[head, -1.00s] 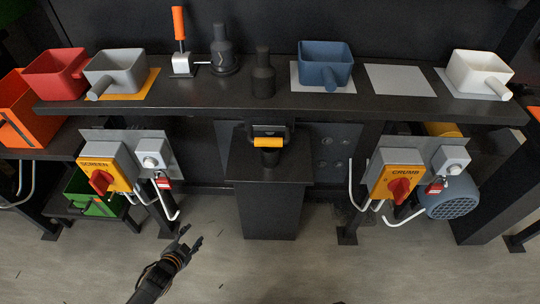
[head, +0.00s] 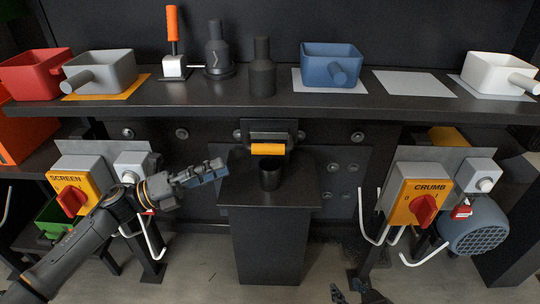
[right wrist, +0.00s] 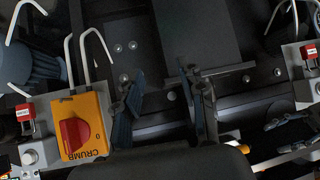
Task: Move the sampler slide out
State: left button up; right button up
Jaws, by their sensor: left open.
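The sampler slide shows as a dark bracket with an orange grip bar (head: 268,149), at the middle of the machine's dark panel under the shelf. A small black cup (head: 270,176) stands upright on the dark pedestal (head: 265,235) just below the bar. My left gripper (head: 222,168) is open and empty, left of the orange bar and apart from it. My right gripper (head: 358,293) is low at the bottom edge, right of the pedestal. In the right wrist view its two fingers (right wrist: 165,105) are spread with nothing between them.
The CRUMB switch box (head: 417,196) and motor (head: 474,225) stand right of the pedestal; the SCREEN box (head: 80,189) is behind my left arm. White hooks (head: 374,230) jut out near the pedestal. The shelf (head: 270,104) above carries scoops and bottles.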

aim_at(270, 149)
pick_arm(q)
jog(key=x, duration=1.2)
jog(key=shift+w, duration=0.1)
jog(key=shift+w+d+r, duration=0.1)
jog(key=shift+w+d, duration=0.05)
jog(key=shift+d, duration=0.4)
pick_arm(e)
jog(key=shift+w+a+r+t, duration=0.2)
jog(key=shift+w+r+t, duration=0.15)
jog(key=shift+w+r, duration=0.1)
jog(key=shift+w+a+r+t, duration=0.15)
jog(key=shift+w+r+t, duration=0.2)
jog(key=shift+w+r, duration=0.1)
pick_arm(q)
grip_shut()
